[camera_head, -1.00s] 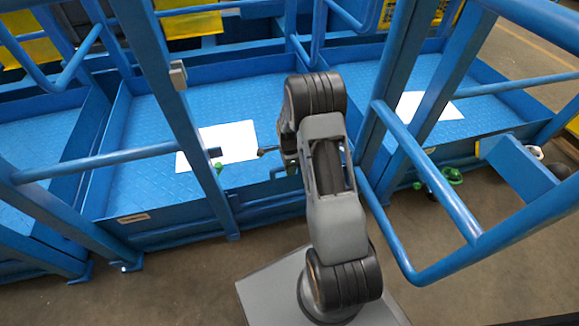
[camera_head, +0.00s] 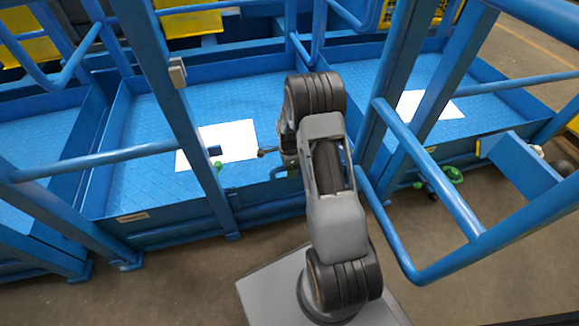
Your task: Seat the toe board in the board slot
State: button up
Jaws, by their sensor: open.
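My gripper (camera_head: 270,152) is at the left side of my arm, near the front edge of the middle blue platform (camera_head: 140,180). It is small and partly hidden behind my arm; its jaws are open and I see nothing held. A low blue board-like edge (camera_head: 155,217) runs along the platform's front, with a small label on it. I cannot tell whether this is the toe board. A blue flat plate (camera_head: 525,165) juts out at the right, apart from my gripper. I cannot make out the board slot.
Blue posts and rails (camera_head: 190,120) cross the view left of my arm; a looped rail (camera_head: 440,230) stands close on its right. White sheets (camera_head: 228,142) lie on the platform floors. A green item (camera_head: 453,175) is near the right platform's front. Bare floor shows in front.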

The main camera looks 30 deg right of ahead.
notch_tip(320, 180, up, 14)
jog(key=w+p, duration=0.1)
jog(key=p, duration=0.4)
jog(key=shift+w+d, duration=0.15)
jog(key=shift+w, duration=0.05)
